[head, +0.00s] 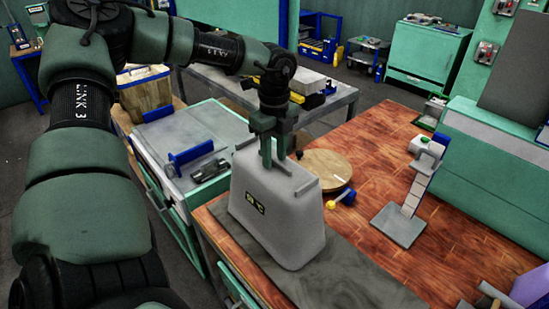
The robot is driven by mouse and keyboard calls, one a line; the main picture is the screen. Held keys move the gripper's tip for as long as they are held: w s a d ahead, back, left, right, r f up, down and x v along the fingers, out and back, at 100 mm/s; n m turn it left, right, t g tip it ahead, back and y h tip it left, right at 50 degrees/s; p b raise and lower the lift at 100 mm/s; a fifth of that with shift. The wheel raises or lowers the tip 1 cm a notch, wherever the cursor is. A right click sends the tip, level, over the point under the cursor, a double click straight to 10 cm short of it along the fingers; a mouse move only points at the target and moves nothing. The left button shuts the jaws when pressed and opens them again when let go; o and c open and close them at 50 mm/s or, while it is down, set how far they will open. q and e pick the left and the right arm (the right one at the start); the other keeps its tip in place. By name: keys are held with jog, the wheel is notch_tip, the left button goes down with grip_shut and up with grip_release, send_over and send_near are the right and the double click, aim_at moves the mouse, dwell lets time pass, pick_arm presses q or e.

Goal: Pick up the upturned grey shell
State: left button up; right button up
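The upturned grey shell (277,217) stands on a dark grey mat (345,283) at the near left part of the wooden bench. It is a tapered block, wider at the bottom, with a small yellow and black label on its front and raised edges on top. My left gripper (277,158) points down at the top of the shell, with its fingers at the top face. A small gap shows between the fingers, but I cannot tell whether they clasp part of the shell. My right gripper is not in view.
A round wooden disc (325,168) lies just behind the shell, with a yellow and blue piece (342,198) beside it. A grey stand (408,208) is farther right. A grey-topped cabinet (192,130) adjoins on the left.

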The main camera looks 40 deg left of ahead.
pick_arm(q)
grip_shut()
dwell(1.4)
